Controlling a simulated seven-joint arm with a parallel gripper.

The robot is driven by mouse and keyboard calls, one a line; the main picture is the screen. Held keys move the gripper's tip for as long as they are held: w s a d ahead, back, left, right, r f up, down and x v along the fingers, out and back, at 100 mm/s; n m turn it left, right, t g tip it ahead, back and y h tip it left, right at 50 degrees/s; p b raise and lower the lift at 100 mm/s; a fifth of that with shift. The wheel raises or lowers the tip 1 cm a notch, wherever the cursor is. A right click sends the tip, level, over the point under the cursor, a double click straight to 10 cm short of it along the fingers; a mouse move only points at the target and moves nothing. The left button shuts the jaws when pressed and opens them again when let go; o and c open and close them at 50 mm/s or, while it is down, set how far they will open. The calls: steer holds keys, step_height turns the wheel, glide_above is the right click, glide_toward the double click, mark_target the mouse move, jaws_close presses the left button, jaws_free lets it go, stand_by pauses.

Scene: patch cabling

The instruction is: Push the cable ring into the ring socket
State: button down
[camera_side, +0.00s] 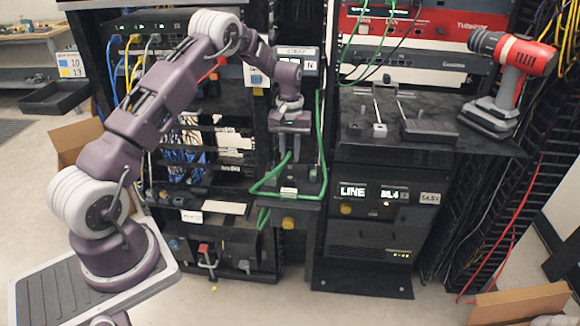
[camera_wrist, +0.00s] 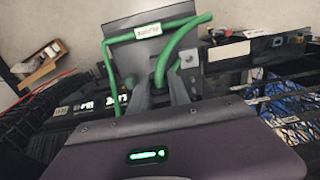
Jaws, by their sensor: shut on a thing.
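My gripper (camera_side: 289,150) points down over a small dark shelf at the middle of the rack in the side view. In the wrist view its two grey fingers (camera_wrist: 164,84) are shut on the end of the green cable (camera_wrist: 178,45). In the side view the green cable (camera_side: 268,183) loops beside and below the gripper. The cable ring itself is hidden between and behind the fingers. I cannot make out the ring socket, or whether the ring touches it.
A black shelf (camera_side: 430,142) to the right holds a red and black drill (camera_side: 508,82) and small fixtures. Patch panels with blue cables (camera_side: 185,165) stand left of the gripper. Another green cable run (camera_side: 320,140) hangs close at its right. Black units (camera_side: 375,200) stand lower right.

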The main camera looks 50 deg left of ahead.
mark_target(289, 155)
step_height(289, 155, up, 4)
steer(key=shift+a+f, duration=0.1)
steer(key=shift+f, duration=0.05)
steer(key=s+a, duration=0.4)
steer(key=shift+s+f, duration=0.1)
steer(key=shift+s, duration=0.05)
steer(key=shift+f, duration=2.95)
steer(key=shift+f, duration=1.45)
steer(key=shift+r, duration=1.2)
steer(key=shift+f, duration=1.2)
